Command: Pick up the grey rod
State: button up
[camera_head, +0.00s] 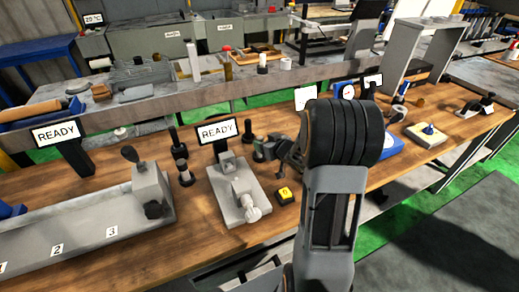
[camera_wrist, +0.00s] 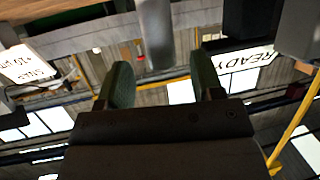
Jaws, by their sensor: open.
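In the wrist view, a smooth grey cylinder (camera_wrist: 156,35), apparently the grey rod, comes in from the top edge. Its rounded end lies between the two green-padded fingers of my open gripper (camera_wrist: 163,80), with a gap visible on each side. I cannot tell its depth relative to the fingertips. In the head view, my gripper (camera_head: 270,149) is partly hidden behind my arm. It is above the wooden bench, just right of the middle READY sign. I cannot make out the rod there.
The wooden bench (camera_head: 215,237) holds a grey fixture (camera_head: 238,196), a READY sign (camera_head: 216,131), dark posts (camera_head: 183,166) and a yellow-topped black block (camera_head: 284,195) close to my gripper. A long numbered grey fixture (camera_head: 84,229) is at left. Bare wood shows at the front.

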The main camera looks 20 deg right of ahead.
jog(key=shift+x, duration=2.65)
jog(key=shift+a, duration=0.1)
grip_shut()
